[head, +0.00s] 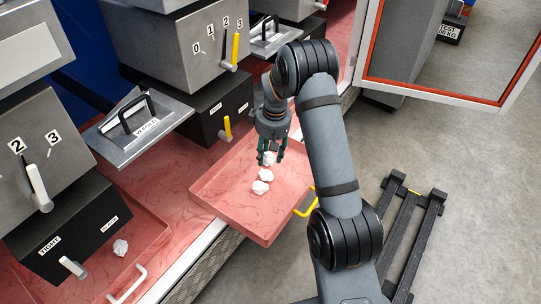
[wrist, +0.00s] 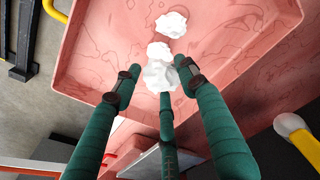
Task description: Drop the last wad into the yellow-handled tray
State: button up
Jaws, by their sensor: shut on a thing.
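The yellow-handled tray (head: 225,205) is a shallow pink tray reaching past the bench edge, with its yellow handle (head: 305,203) on the right. My gripper (head: 269,150) is above the tray, its green fingers closed around a white crumpled wad (head: 268,158). In the wrist view this held wad (wrist: 160,76) sits between the three fingertips, over the tray (wrist: 225,75). Two other wads, one (head: 264,174) nearer the gripper and one (head: 260,188) farther toward the front, lie in the tray. The fingers partly hide the held wad.
A second pink tray with a white handle (head: 126,285) holds another wad (head: 120,247) at lower left. Grey boxes with levers and a flat metal lid (head: 140,130) stand behind. A red-edged panel (head: 445,95) is at upper right. A dark frame (head: 411,230) lies on the floor.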

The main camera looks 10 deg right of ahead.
aim_at(272, 159)
jog(key=shift+f+b, duration=2.2)
jog(key=shift+f, duration=0.6)
jog(key=o, duration=0.9)
jog(key=shift+o, duration=0.2)
jog(key=r, duration=0.4)
jog(key=s+r, duration=0.1)
jog(key=r, duration=0.7)
jog(key=shift+s+d, duration=0.15)
jog(key=shift+d, duration=0.2)
